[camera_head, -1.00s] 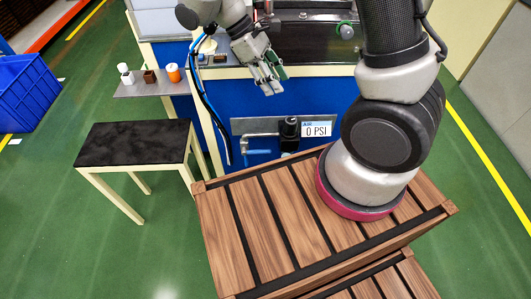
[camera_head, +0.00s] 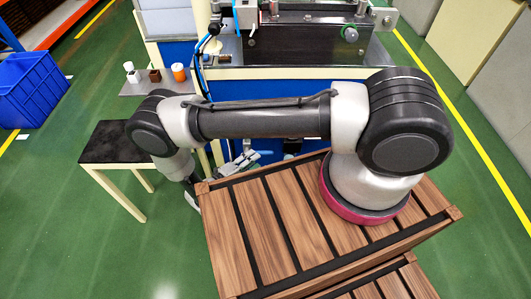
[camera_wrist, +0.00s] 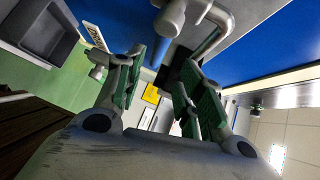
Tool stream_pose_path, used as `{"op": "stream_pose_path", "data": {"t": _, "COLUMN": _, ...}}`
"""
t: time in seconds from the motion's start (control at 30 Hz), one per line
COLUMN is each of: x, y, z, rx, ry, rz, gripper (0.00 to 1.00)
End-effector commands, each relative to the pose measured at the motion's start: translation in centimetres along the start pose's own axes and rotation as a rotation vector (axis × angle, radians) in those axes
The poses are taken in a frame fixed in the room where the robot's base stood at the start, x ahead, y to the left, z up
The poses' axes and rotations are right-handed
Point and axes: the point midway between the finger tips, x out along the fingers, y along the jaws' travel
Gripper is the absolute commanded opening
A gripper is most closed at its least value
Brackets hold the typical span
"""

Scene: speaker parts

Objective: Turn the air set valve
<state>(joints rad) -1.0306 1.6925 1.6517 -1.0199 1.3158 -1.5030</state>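The air set valve is mounted low on the blue front of the machine. In the head view, my arm hides most of it and its readout; a dark part of the valve (camera_head: 292,147) shows just right of my gripper (camera_head: 243,161). In the wrist view, a bent grey pipe (camera_wrist: 212,38) and a dark fitting lie just beyond the fingertips. A blue bar (camera_wrist: 160,55), which looks like the valve handle, shows beyond the gap between the fingers. My gripper (camera_wrist: 157,72) is open, with its green pads apart. I cannot tell whether it touches the valve.
A wooden slatted crate (camera_head: 262,222) stands close below my gripper. A black-topped table (camera_head: 105,142) is at the left. A grey shelf (camera_head: 140,89) holds several small items above it. A blue bin (camera_head: 30,88) sits far left on green floor.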

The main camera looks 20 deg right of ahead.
Motion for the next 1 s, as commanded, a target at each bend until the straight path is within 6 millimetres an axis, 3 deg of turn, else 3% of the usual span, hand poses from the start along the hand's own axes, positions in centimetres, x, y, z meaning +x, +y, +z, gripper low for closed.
{"op": "stream_pose_path", "data": {"t": 0.17, "x": 1.4, "y": 0.6, "z": 0.0, "rx": -0.041, "ry": -0.016, "rz": -0.011, "gripper": 0.38}}
{"op": "stream_pose_path", "data": {"t": 0.5, "x": 6.8, "y": 0.5, "z": 0.0, "rx": -0.037, "ry": -0.013, "rz": -0.01, "gripper": 0.38}}
{"op": "stream_pose_path", "data": {"t": 0.9, "x": 7.9, "y": 0.5, "z": 0.1, "rx": -0.036, "ry": -0.016, "rz": -0.009, "gripper": 0.38}}
{"op": "stream_pose_path", "data": {"t": 1.0, "x": 7.9, "y": 0.5, "z": 0.1, "rx": -0.036, "ry": -0.016, "rz": -0.009, "gripper": 0.22}}
